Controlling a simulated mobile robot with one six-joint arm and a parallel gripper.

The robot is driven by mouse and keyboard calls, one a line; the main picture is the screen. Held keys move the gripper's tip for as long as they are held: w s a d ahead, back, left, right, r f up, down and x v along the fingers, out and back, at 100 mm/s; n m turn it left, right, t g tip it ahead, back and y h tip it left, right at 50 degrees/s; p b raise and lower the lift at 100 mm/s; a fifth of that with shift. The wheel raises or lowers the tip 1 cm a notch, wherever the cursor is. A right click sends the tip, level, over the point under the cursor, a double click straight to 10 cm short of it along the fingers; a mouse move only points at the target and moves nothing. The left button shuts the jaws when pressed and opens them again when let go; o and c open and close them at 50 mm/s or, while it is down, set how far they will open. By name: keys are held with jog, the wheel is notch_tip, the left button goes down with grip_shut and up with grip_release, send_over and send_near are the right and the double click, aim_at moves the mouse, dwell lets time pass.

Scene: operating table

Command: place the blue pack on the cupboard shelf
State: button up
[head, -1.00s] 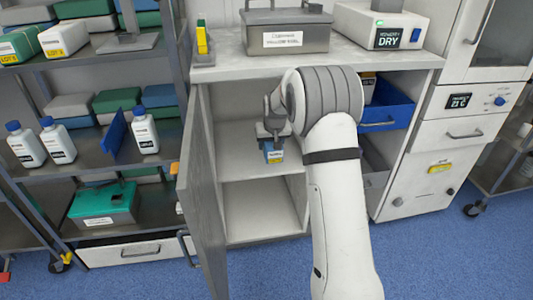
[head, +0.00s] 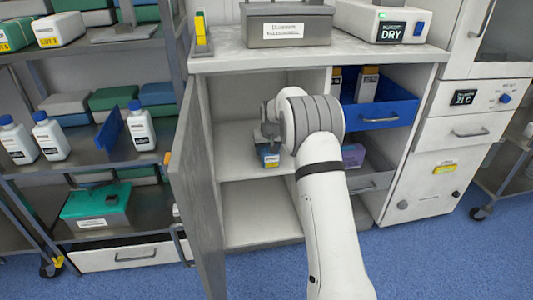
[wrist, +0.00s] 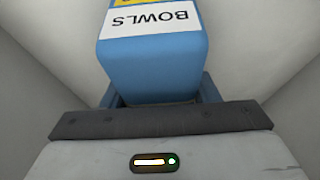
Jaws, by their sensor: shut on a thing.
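The blue pack (head: 268,157) is inside the open cupboard, at the upper shelf (head: 240,164). My gripper (head: 270,143) is shut on it and reaches in through the cupboard's open front; my wrist and arm hide part of it. In the wrist view the pack (wrist: 153,70) fills the upper middle, with a white label reading BOWLS and a yellow strip. It sits between the fingers of my gripper (wrist: 155,98). I cannot tell whether the pack's underside touches the shelf.
The cupboard door (head: 198,185) stands open at the left. A blue drawer (head: 385,112) with boxes is on the right, above a purple box (head: 353,155). The lower compartment (head: 260,212) is empty. A grey box (head: 287,24) stands on top.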

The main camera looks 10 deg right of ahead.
jog(key=o, duration=1.1)
jog(key=p+v, duration=0.3)
jog(key=v, duration=0.4)
jog(key=shift+s+r, duration=0.1)
jog(key=shift+r, duration=0.15)
jog(key=s+a+r+g, duration=0.1)
jog(key=s+r, duration=0.3)
jog(key=s, duration=0.7)
jog(key=s+r, duration=0.5)
jog(key=s, duration=1.3)
jog(key=s+f+g, duration=0.1)
jog(key=s, duration=0.7)
jog(key=s+a+f+g, duration=0.1)
jog(key=s, duration=0.7)
jog(key=shift+s+f, duration=0.2)
jog(key=shift+f, duration=0.05)
